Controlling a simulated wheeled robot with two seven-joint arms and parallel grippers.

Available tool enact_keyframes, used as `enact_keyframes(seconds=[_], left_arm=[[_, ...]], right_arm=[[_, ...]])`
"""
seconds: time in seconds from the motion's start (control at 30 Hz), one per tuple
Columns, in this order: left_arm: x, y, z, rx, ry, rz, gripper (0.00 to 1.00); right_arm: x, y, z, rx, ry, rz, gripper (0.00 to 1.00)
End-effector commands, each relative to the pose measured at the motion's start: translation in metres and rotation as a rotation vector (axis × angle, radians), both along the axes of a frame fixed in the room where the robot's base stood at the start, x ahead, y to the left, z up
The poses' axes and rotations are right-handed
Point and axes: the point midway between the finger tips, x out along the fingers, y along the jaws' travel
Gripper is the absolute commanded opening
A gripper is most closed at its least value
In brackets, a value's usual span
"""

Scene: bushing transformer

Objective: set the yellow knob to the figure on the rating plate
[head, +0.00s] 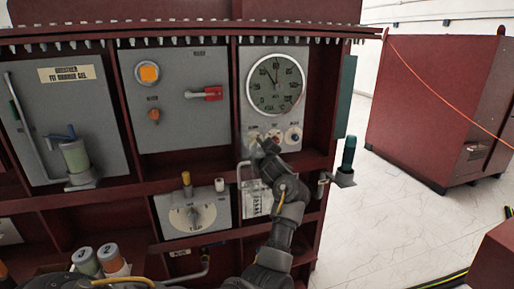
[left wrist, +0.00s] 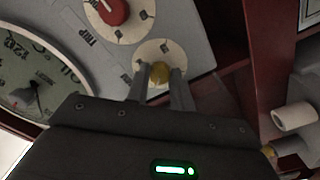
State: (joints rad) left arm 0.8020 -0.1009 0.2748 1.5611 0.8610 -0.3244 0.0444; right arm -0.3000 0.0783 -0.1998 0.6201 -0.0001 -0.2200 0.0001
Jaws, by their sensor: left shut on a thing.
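The yellow knob (left wrist: 158,73) sits on a round cream dial (left wrist: 172,52) between the two fingertips of my left gripper (left wrist: 159,82) in the left wrist view. The fingers are shut on the knob. The dial's marks are too small to read. In the head view my left gripper (head: 257,148) is at the left end of the knob row under the large round gauge (head: 275,85), and it hides the yellow knob. A white plate with dark print (head: 258,200) is on the panel below, partly covered by my arm; its print is unreadable.
A red knob (left wrist: 112,11) on a dial marked TRIP is beside the yellow one. A bent metal handle (head: 239,178) stands out just below left of my gripper. A dark teal handle (head: 348,155) projects at right. Pale floor (head: 385,215) is open on the right.

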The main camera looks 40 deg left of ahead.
Motion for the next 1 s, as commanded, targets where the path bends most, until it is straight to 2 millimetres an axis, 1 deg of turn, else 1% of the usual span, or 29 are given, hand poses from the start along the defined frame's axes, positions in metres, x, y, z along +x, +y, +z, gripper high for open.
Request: enact_keyframes(seconds=[0.17, 0.2, 0.33, 0.37, 0.6, 0.7, 0.77, 0.87, 1.0], left_arm=[[0.000, 0.000, 0.000, 0.000, 0.001, 0.001, 0.00], [0.000, 0.000, 0.000, 0.000, 0.001, 0.001, 0.26], [0.000, 0.000, 0.000, 0.001, 0.001, 0.000, 0.43], [0.000, 0.000, 0.000, 0.001, 0.001, 0.000, 0.45], [0.000, 0.000, 0.000, 0.001, 0.002, 0.000, 0.45], [-0.002, -0.004, -0.001, 0.001, 0.001, -0.001, 0.45], [-0.005, -0.010, -0.001, 0.001, 0.000, -0.002, 0.45], [-0.015, -0.024, -0.003, -0.002, -0.001, -0.002, 0.45], [-0.032, -0.048, -0.002, -0.003, -0.002, -0.003, 0.45]], right_arm=[[0.000, -0.002, 0.000, -0.002, 0.001, 0.001, 0.36], [0.000, -0.002, 0.000, -0.002, 0.001, 0.001, 0.36], [0.000, -0.002, 0.000, -0.003, 0.000, 0.001, 0.36], [0.000, -0.003, 0.000, -0.003, 0.000, 0.001, 0.36], [0.000, -0.003, 0.000, -0.003, 0.000, 0.001, 0.36], [0.000, -0.003, -0.001, -0.003, 0.000, 0.001, 0.36], [0.000, -0.003, -0.003, -0.003, 0.000, 0.001, 0.36], [0.000, -0.002, -0.007, -0.003, 0.000, 0.001, 0.36], [0.000, -0.002, -0.012, -0.002, 0.001, 0.001, 0.36]])
